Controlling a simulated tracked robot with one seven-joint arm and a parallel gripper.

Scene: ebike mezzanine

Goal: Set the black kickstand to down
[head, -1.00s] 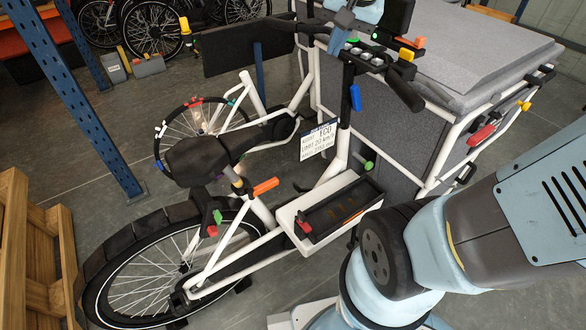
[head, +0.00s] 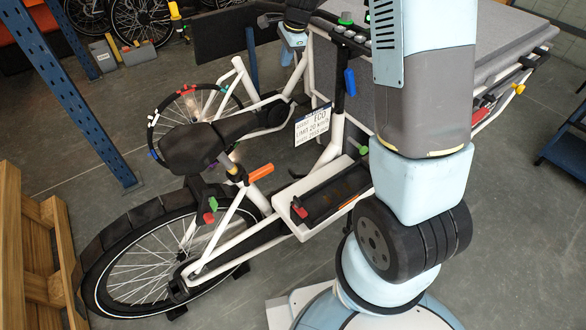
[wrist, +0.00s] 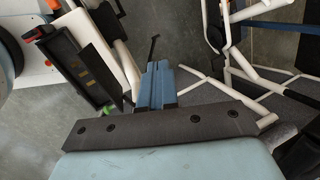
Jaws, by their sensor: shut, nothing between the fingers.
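The white cargo bike (head: 240,225) stands across the head view, its rear wheel at lower left. My gripper (wrist: 158,66) is shut and empty in the wrist view, its blue fingers together. A thin black bar (wrist: 153,46) with a bent end shows just beyond the fingertips; it may be the black kickstand, but I cannot tell, nor whether it touches them. The bike's black tray (wrist: 85,65) is left of the fingers.
A blue rack post (head: 75,95) and a wooden pallet (head: 35,255) stand at left. The grey cargo box (head: 490,55) is behind my arm. A blue stand (head: 565,140) is at right. Grey floor is open at lower right.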

